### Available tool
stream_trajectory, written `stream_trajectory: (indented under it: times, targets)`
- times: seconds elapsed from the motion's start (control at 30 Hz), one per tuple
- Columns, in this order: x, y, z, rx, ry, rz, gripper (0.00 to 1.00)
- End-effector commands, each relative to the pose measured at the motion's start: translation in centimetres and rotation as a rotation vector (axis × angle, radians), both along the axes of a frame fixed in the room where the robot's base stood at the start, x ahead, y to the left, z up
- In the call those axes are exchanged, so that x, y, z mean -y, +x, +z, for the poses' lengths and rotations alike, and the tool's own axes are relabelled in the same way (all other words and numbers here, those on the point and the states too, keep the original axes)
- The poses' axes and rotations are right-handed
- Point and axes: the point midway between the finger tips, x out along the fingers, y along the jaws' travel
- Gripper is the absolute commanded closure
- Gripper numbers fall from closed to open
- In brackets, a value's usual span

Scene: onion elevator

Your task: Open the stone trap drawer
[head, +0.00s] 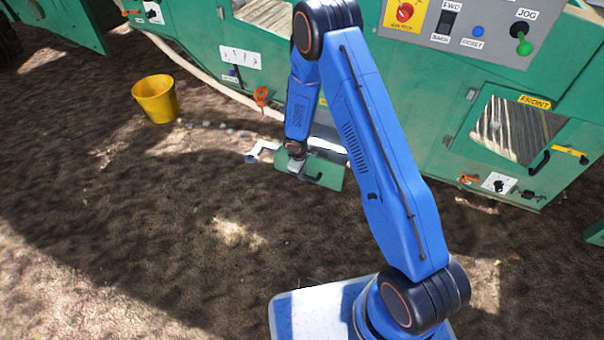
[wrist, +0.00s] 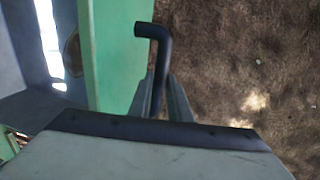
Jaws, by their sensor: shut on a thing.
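The stone trap drawer (head: 328,175) has a green front panel and sits low at the machine, in front of its base. In the head view it stands out from the green machine, with a pale inner part showing behind the panel. Its green front also shows in the wrist view (wrist: 112,55). A black bent handle (wrist: 155,45) sticks out from that front. My gripper (wrist: 163,95) is shut on the handle, with a finger on each side of it. In the head view my gripper (head: 296,165) is at the panel's left part, and the fingertips are too small to make out.
A yellow bucket (head: 156,99) stands on the soil to the left. Several small stones (head: 215,126) lie between it and the drawer. The green machine (head: 455,90) with a control panel (head: 465,25) fills the back. The brown ground in front of the drawer is clear.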

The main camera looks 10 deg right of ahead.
Motion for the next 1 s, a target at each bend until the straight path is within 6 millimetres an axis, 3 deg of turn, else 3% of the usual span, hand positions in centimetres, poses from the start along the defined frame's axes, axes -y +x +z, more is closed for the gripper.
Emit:
stream_trajectory:
  times: [0.13, 0.17, 0.23, 0.67, 1.0]
  targets:
    - [0.1, 0.0, 0.0, 0.000, -0.001, 0.000, 1.00]
    - [0.1, 0.0, 0.0, 0.000, -0.001, 0.000, 0.78]
    - [0.0, 0.0, 0.0, 0.000, -0.001, 0.000, 0.64]
    - [-0.1, 0.0, 0.7, 0.001, -0.001, 0.000, 0.64]
    - [-0.7, -0.8, 5.9, 0.003, 0.001, 0.001, 0.64]
